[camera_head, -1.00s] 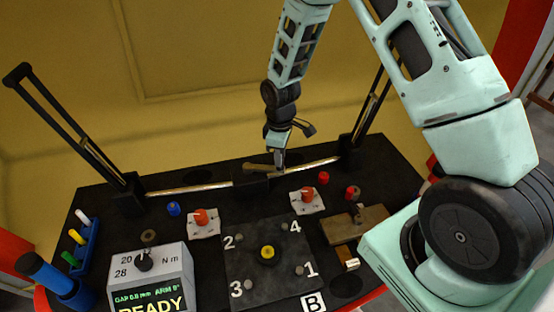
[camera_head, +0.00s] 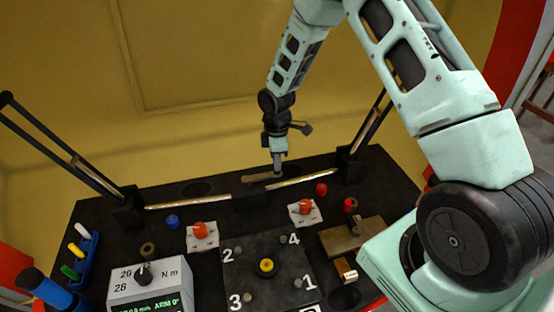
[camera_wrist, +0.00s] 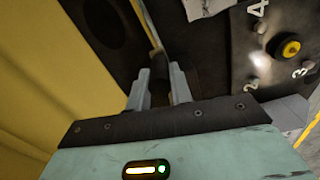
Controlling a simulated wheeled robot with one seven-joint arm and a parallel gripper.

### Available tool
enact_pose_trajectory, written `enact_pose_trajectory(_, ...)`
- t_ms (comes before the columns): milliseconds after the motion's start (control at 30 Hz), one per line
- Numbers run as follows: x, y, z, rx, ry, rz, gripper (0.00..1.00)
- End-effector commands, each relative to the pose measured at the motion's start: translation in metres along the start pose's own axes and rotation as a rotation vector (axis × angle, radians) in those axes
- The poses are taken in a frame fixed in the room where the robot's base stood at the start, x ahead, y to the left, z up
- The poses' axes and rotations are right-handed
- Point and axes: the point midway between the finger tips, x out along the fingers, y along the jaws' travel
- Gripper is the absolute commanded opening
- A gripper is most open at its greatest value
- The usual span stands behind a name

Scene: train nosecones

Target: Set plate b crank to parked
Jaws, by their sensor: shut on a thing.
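Plate B (camera_head: 250,289) is a dark square plate with a yellow centre (camera_head: 266,265) and white numerals 1 to 4. It also shows at the right of the wrist view (camera_wrist: 253,80). My gripper (camera_head: 278,174) points down behind the plate, beside a tan bar (camera_head: 257,178) above the black block at mid-bench. In the wrist view my gripper (camera_wrist: 160,92) is shut on a dark, rounded piece (camera_wrist: 160,68), which I take to be the crank handle. The fingers hide part of it. I cannot read the crank's position.
Red knobs on white cards stand left (camera_head: 201,231) and right (camera_head: 306,207) behind the plate. A torque display box (camera_head: 150,290) is front left. A tan block (camera_head: 350,237) lies right.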

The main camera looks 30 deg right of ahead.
Motion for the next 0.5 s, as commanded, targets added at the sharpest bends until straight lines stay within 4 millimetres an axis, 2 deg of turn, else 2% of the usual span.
enact_pose_trajectory(167,-0.0014,0.0035,0.0001,0.0,0.002,0.009,0.0)
enact_pose_trajectory(200,-0.0014,0.0036,0.0001,0.0,0.002,0.009,0.27)
enact_pose_trajectory(267,-0.0013,0.0033,0.0001,0.001,0.002,0.008,0.43)
enact_pose_trajectory(500,-0.0007,0.0019,-0.0001,0.001,0.001,0.005,0.43)
